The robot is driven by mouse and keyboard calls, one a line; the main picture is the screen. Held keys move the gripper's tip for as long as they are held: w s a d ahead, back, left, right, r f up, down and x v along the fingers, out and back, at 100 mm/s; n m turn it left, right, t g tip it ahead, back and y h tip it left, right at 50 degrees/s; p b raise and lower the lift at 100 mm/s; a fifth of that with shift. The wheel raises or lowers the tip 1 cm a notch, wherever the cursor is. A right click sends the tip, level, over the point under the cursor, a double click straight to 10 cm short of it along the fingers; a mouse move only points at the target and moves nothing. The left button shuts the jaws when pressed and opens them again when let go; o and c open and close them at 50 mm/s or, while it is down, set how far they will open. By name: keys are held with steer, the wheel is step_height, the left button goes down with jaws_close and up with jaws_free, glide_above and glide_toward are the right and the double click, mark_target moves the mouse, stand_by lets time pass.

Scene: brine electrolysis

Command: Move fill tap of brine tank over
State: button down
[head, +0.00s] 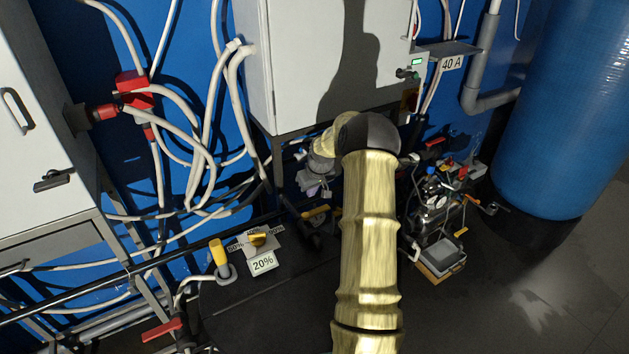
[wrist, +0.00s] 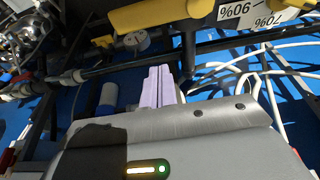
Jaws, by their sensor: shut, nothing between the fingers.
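No label in view names the brine tank's fill tap, so I cannot tell for sure which handle it is. A yellow lever handle (head: 316,211) shows low by the wall, just left of my arm in the head view. A yellow handle (wrist: 165,12) also crosses the top of the wrist view, beyond my fingertips; it is probably the same one. My gripper (wrist: 160,72) is shut and empty, with its pale fingers together. There is a visible gap between the fingertips and the yellow handle. In the head view my gripper (head: 316,190) is small and partly shadowed under the cabinet.
A grey cabinet (head: 330,60) hangs above my gripper. Pumps and fittings (head: 440,205) crowd the right, by a large blue tank (head: 570,110). White hoses (head: 200,130) run along the left.

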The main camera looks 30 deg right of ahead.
mark_target(316, 212)
steer(key=s+f+p, duration=0.2)
steer(key=s, duration=0.1)
steer(key=shift+f+p, duration=0.25)
steer(key=shift+p, duration=0.15)
steer(key=shift+s, duration=0.1)
stand_by(0.4)
